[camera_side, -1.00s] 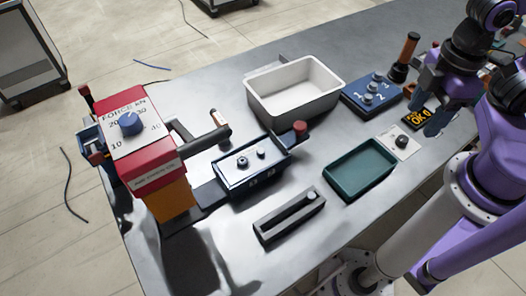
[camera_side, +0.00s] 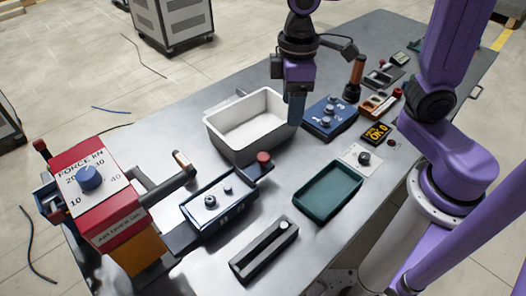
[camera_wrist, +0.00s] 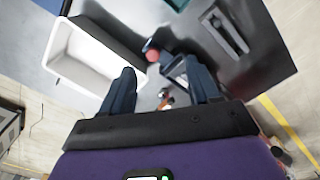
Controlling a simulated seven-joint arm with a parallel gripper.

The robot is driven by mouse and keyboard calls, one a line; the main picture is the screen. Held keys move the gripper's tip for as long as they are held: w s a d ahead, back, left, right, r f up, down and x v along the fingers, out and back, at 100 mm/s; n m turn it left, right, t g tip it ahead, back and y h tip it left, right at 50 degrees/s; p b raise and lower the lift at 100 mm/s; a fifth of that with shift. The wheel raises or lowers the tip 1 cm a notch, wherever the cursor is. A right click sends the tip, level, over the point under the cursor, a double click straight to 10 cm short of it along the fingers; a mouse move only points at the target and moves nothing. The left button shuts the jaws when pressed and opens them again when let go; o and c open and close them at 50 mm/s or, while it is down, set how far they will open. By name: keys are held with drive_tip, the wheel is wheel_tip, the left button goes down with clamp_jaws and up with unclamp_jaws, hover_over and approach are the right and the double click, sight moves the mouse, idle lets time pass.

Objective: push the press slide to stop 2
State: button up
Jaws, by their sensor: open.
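The press slide is a dark blue tray (camera_side: 217,207) with two small round parts on its floor and an arm to a red knob (camera_side: 264,157) at its right. Its left end meets the red and orange press (camera_side: 103,212), whose dial reads force in kN. The red knob also shows in the wrist view (camera_wrist: 152,54), ahead of my fingers. My gripper (camera_side: 294,108) is open with nothing visible between its fingers. It hangs by the right side of the white bin, up and to the right of the knob in the side view. The stop marks are too small to read.
The white bin (camera_side: 213,137) stands behind the slide. A green tray (camera_side: 327,213) and a dark slotted block (camera_side: 262,252) lie in front. A blue numbered block (camera_side: 318,130) and a screwdriver-like handle (camera_side: 357,70) are farther right. Bare table lies between the knob and green tray.

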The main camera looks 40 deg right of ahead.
drive_tip(key=m, duration=0.1)
hover_over(263, 156)
wheel_tip(263, 156, down, 17)
idle(0.7)
drive_tip(key=shift+c, duration=0.2)
clamp_jaws()
drive_tip(key=a, duration=2.2)
drive_tip(key=shift+s+a, duration=0.1)
drive_tip(key=shift+a, duration=0.2)
drive_tip(key=shift+o, duration=0.2)
unclamp_jaws()
drive_tip(key=shift+d, duration=0.1)
drive_tip(key=shift+d, duration=0.1)
